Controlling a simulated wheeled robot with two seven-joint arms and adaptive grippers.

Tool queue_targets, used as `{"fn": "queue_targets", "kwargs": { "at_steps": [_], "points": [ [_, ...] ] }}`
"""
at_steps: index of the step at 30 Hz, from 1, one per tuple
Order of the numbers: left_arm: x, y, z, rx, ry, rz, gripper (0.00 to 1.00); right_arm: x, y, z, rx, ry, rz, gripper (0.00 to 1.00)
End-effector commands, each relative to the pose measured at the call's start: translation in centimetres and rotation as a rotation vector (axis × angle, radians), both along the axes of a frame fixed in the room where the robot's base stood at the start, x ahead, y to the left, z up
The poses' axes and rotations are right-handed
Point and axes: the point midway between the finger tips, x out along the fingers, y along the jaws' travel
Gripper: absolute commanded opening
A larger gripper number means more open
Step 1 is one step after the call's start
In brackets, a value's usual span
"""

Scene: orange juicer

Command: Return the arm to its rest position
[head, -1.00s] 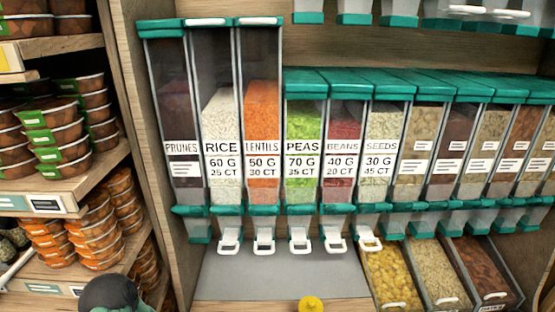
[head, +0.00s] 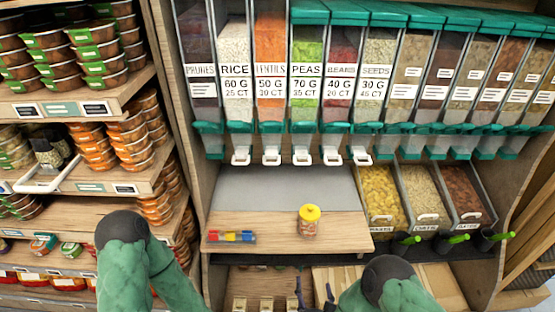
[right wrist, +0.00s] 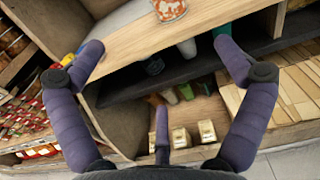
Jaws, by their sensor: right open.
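My right arm (head: 385,285) comes in at the bottom right of the head view, low in front of the wooden counter. Its right gripper (head: 315,292) shows only as dark fingertips at the bottom edge. In the right wrist view the right gripper (right wrist: 157,42) has its purple fingers spread wide, with nothing between them. My left arm (head: 130,260) rises at the lower left of the head view, and its gripper is out of sight. A jar with a yellow lid (head: 309,222) stands on the counter (head: 270,228), apart from the right gripper.
Dispensers (head: 300,85) line the back above the counter. A coloured block strip (head: 231,237) lies on the counter's left. Open bins (head: 425,197) of food stand at right. Shelves (head: 85,195) with packed bowls fill the left. Small boxes (right wrist: 192,137) sit under the counter.

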Motion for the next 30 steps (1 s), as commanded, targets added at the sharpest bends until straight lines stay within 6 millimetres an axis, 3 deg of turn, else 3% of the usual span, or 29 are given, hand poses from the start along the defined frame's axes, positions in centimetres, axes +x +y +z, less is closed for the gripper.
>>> {"fn": "queue_targets", "kwargs": {
  "at_steps": [11, 16, 23, 30],
  "points": [
    [-0.1, 0.0, 0.0, 0.0, 0.001, 0.0, 1.0, 1.2, 0.0, -3.0, -0.299, 0.167, 0.08, 1.0],
    [-0.1, 0.0, 0.0, 0.0, 0.001, 0.0, 1.0, 1.5, 0.0, -5.4, -0.531, 0.288, 0.184, 1.0],
    [-0.1, 0.0, 0.0, 0.0, 0.001, 0.0, 1.0, 0.7, -0.1, -9.5, -0.94, 0.459, 0.465, 1.0],
    [-0.1, 0.0, 0.0, 0.0, 0.002, -0.001, 1.0, -2.1, -0.1, -12.9, -1.312, 0.526, 0.864, 1.0]
  ]
}}
